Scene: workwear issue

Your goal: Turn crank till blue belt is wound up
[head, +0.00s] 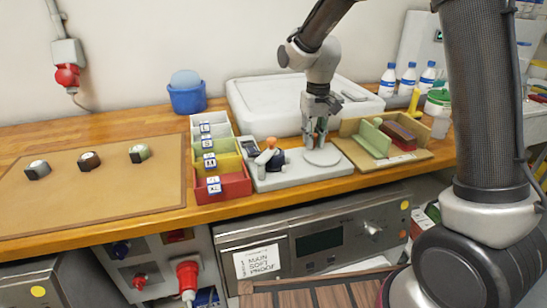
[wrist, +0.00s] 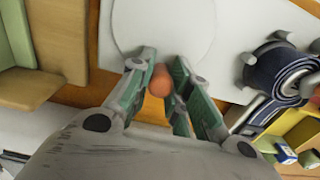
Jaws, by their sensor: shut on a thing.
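The winder's pale base plate (head: 300,176) sits on the wooden bench near its front edge. A round pale crank disc (head: 322,156) lies on its right side; it also shows in the wrist view (wrist: 165,25). An orange-brown crank knob (wrist: 159,82) stands near the disc's rim. My gripper (head: 316,142) is shut on the knob, its green-padded fingers on either side; in the head view they hide the knob. The dark blue belt (wrist: 277,75) is rolled in a coil left of the disc in the head view, with a grey metal part on it. It also shows there (head: 275,161).
Sorting bins with size labels (head: 232,186) stand close left of the winder. A wooden tray (head: 402,158) with a green divider and a dark red block is close right. The brown mat (head: 90,200) holds 3 small rolls.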

